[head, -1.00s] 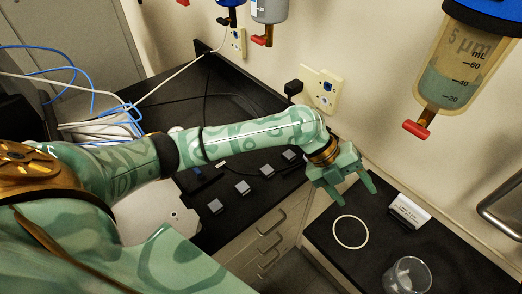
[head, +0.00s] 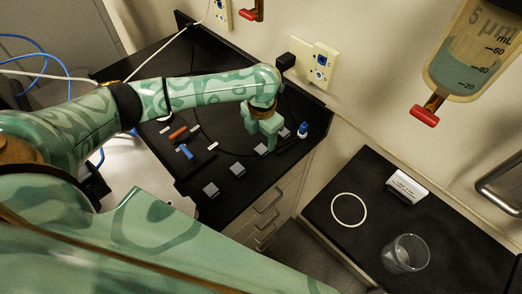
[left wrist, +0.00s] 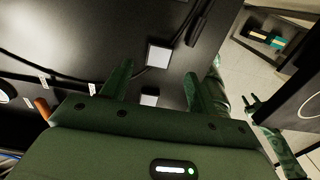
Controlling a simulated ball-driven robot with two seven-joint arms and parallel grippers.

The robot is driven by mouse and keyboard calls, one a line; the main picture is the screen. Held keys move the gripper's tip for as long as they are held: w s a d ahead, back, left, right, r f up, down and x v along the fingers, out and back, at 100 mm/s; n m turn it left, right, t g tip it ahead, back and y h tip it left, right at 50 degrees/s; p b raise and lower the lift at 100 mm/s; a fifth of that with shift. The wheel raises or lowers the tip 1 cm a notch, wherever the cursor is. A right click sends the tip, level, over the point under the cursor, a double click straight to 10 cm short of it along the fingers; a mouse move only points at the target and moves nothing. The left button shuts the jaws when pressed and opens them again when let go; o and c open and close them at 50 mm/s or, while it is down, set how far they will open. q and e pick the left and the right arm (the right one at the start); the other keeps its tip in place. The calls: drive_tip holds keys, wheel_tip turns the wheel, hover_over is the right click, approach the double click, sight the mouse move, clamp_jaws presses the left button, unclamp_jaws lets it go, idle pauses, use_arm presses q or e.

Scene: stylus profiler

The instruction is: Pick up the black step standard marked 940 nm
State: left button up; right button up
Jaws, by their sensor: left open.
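Several small step standards with grey tops sit in a slanting row on the black bench in the head view: a near one (head: 211,190), a second (head: 238,168), a third (head: 262,150) and a far one (head: 285,132) beside my gripper. No 940 nm marking is readable. My left gripper (head: 263,138) is open, pointing down over the far end of the row. In the left wrist view its fingers (left wrist: 153,88) stand either side of one standard (left wrist: 149,97), empty. Another standard (left wrist: 158,54) lies beyond the fingertips. A green part at the right may be my right gripper (left wrist: 254,106); its jaws are unclear.
A blue-and-white object (head: 303,130) stands near the row's far end. An orange item (head: 179,133) and a blue item (head: 186,152) lie left of it. A separate bench holds a white ring (head: 349,209), a glass beaker (head: 406,253) and a label stand (head: 407,187).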

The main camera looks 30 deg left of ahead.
sight(260, 150)
use_arm(q)
wheel_tip(260, 150, down, 5)
drive_tip(key=shift+s+a+f+b, duration=0.15)
drive_tip(key=shift+f+b, duration=0.05)
drive_tip(key=shift+b, duration=0.45)
drive_tip(key=shift+r, duration=0.1)
drive_tip(key=c, duration=1.1)
drive_tip(key=shift+o, duration=0.2)
drive_tip(key=shift+r, duration=0.5)
wheel_tip(260, 150, up, 3)
drive_tip(key=shift+f+p, duration=0.15)
drive_tip(key=shift+p, duration=0.45)
drive_tip(key=s+d+r+p, duration=0.4)
drive_tip(key=s+d+r, duration=0.5)
drive_tip(key=s, duration=0.2)
drive_tip(key=shift+r, duration=0.15)
